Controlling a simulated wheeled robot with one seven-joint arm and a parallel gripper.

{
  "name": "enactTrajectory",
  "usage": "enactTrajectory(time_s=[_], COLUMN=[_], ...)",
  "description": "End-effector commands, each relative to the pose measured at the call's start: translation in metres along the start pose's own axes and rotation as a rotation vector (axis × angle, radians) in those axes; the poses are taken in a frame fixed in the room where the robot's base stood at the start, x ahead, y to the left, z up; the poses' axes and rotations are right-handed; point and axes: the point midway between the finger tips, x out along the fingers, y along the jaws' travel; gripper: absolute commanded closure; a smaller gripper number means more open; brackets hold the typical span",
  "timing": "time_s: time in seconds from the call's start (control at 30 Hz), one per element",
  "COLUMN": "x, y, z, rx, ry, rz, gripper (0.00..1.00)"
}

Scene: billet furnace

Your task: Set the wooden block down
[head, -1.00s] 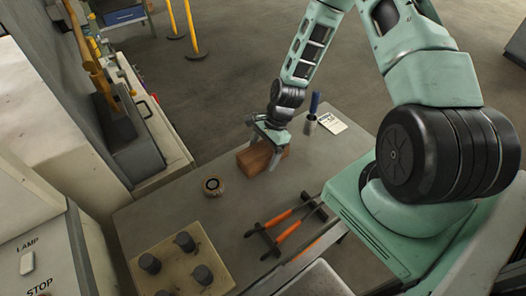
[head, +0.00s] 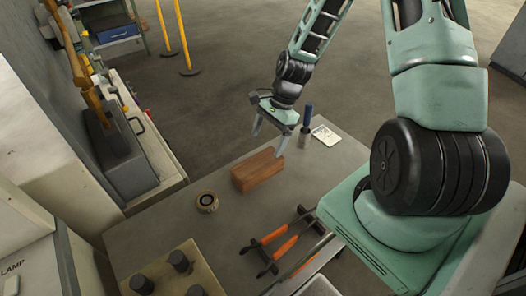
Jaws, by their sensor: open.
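The wooden block (head: 257,170) is a reddish-brown brick shape in the head view. It lies on the grey table top (head: 225,235), towards its far side. My gripper (head: 268,144) is open and empty. Its fingers point down above and just behind the block, with the right fingertip close over the block's far right end in the picture. I cannot tell from this view whether that finger touches the block.
A round brown ring-shaped item (head: 206,202) sits left of the block. Orange-handled tongs (head: 275,243) lie in front. A blue-handled tool (head: 306,125) and a white card (head: 325,136) are at the far right. A plate with dark knobs (head: 165,272) is at the near left.

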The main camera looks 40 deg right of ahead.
Motion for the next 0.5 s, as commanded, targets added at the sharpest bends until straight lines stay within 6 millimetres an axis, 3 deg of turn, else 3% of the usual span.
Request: enactTrajectory(time_s=[0.17,0.27,0.37,0.5], x=[-0.014,-0.019,-0.027,-0.041], y=[0.0,0.001,0.007,0.032], z=[0.002,0.019,0.057,0.129], rx=[-0.011,-0.101,-0.313,-0.747], ry=[0.003,0.017,0.05,0.105], rz=[0.001,0.018,0.055,0.132], gripper=[0.15,0.15,0.15,0.15])
